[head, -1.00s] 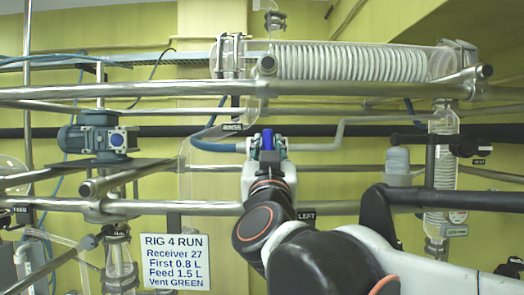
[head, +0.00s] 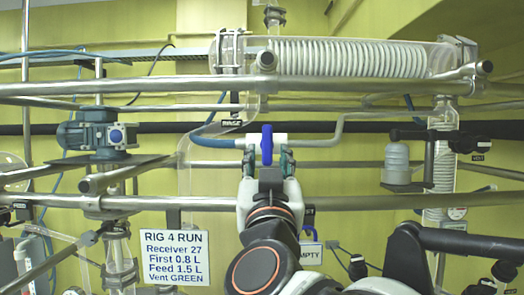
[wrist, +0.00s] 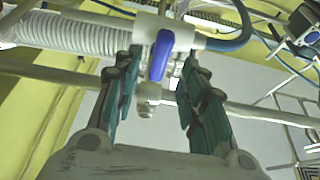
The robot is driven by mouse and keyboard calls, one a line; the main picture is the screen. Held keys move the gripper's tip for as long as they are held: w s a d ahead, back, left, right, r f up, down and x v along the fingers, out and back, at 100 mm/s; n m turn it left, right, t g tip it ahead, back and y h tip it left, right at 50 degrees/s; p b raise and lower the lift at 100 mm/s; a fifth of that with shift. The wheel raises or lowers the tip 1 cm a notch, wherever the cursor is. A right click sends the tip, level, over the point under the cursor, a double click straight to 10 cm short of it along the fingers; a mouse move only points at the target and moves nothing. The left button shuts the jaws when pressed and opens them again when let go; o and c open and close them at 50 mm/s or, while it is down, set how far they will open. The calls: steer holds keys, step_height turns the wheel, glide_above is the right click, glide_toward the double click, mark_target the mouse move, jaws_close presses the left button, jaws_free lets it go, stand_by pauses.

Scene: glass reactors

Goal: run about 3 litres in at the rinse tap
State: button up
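The rinse tap is a white valve body (head: 282,140) with a blue lever handle (head: 267,145), set in a pipe run. The handle stands upright in the head view. A small black tag (head: 232,123) left of it seems to read RINSE. My gripper (head: 268,160) is just below the valve body, fingers spread left and right of the handle's lower end. In the wrist view the blue handle (wrist: 160,55) shows between the teal fingertips of my gripper (wrist: 164,58), with gaps on both sides. Contact is not visible; how deep the handle sits between them is unclear.
A sign (head: 172,256) reads Receiver 27, First 0.8 L, Feed 1.5 L, Vent GREEN. An EMPTY tag (head: 310,253) hangs right of my arm. Steel rails (head: 150,203) cross in front, a glass coil condenser (head: 350,58) lies above, and a motor (head: 97,136) is left.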

steer(key=shift+v, duration=2.6)
steer(key=shift+f, duration=0.1)
